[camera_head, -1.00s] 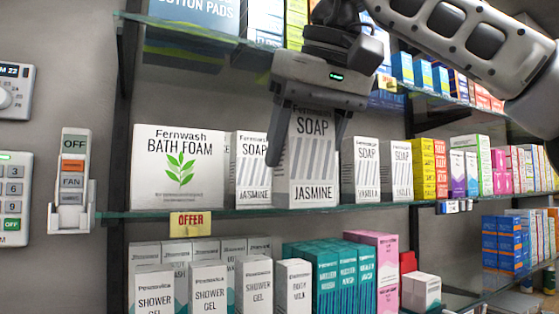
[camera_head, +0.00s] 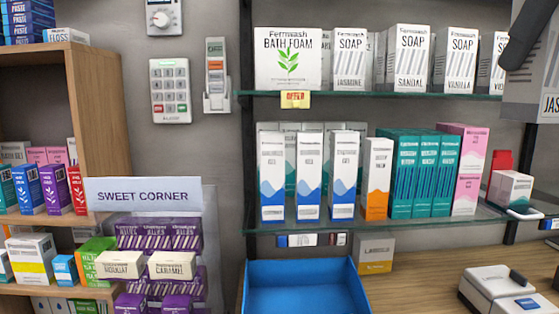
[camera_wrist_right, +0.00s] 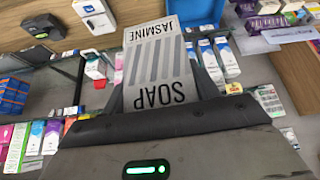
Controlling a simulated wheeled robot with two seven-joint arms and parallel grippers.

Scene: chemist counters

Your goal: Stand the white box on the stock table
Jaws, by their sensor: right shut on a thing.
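The white box, with grey stripes and the words SOAP JASMINE, is in my right gripper (camera_wrist_right: 158,92). In the right wrist view the box (camera_wrist_right: 160,62) lies between the two dark fingers, its printed face toward the camera. In the head view only part of the box (camera_head: 527,95) shows at the right edge, tilted, under a dark finger (camera_head: 522,35) and clear of the shelf. A wooden tabletop (camera_head: 415,275) shows at lower right; I cannot tell if it is the stock table. My left gripper is not in view.
Glass shelves (camera_head: 380,222) full of boxes stand behind. A wooden rack (camera_head: 100,105) and a SWEET CORNER sign (camera_head: 143,197) are left.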

